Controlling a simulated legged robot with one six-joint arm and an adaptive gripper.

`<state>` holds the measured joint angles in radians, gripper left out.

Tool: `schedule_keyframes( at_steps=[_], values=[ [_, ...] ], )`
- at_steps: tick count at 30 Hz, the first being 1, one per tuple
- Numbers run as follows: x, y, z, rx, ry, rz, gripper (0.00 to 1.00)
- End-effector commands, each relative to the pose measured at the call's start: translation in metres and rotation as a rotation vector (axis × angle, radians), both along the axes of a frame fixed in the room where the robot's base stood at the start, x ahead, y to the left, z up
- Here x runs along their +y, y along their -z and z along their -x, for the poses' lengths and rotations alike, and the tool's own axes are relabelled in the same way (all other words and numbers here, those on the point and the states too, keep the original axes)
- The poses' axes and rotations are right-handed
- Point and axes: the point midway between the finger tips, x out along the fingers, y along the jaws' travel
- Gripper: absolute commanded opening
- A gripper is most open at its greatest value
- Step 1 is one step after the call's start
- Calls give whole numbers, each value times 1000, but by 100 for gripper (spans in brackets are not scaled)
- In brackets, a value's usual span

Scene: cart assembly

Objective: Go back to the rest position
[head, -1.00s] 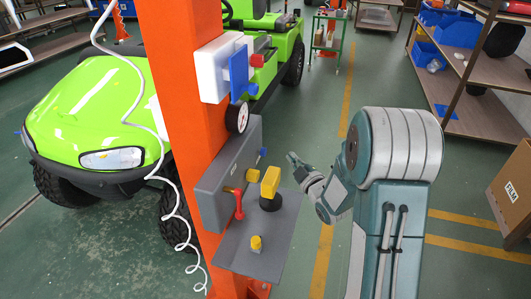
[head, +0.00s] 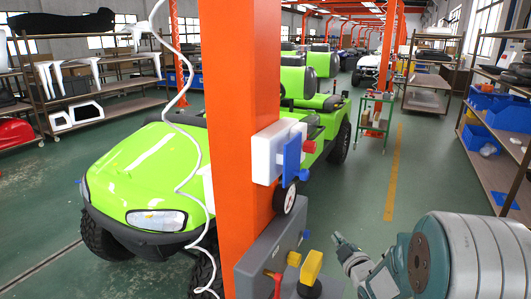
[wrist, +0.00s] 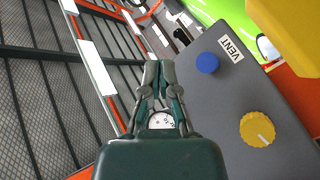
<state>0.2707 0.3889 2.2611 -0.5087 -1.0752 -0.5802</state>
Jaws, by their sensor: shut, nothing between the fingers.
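My gripper (head: 338,238) is at the lower right of the head view, just right of the grey control box (head: 262,255) on the orange post. It is apart from the box's blue button in that view. In the wrist view my gripper (wrist: 160,75) has its fingertips together, with nothing held. The blue button (wrist: 207,62) beside the VENT label (wrist: 231,48) and a yellow knob (wrist: 257,130) are to its right. A white gauge face (wrist: 161,121) shows partly between the finger links. My arm is bent, its lower part cut off by the picture edge.
The orange post (head: 240,150) carries a white box (head: 276,152) with a blue plate. A yellow handle (head: 311,268) stands out low on the box's right. A green cart (head: 150,175) stands behind. Shelves (head: 500,160) line the right; open floor lies between.

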Motion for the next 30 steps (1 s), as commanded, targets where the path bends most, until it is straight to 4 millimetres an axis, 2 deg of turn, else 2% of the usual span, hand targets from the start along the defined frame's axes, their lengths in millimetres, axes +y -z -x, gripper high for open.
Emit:
schedule_keyframes(
  at_steps=[1, 8, 14, 22, 30],
  values=[
    [2, -15, 4, 35, 27, -7, 0],
    [4, -50, 37, 247, 181, -96, 0],
    [10, -72, 86, 424, 314, -214, 0],
    [29, -87, 177, 670, 467, -407, 0],
    [57, -88, 281, 925, 573, -584, 0]
  ],
)
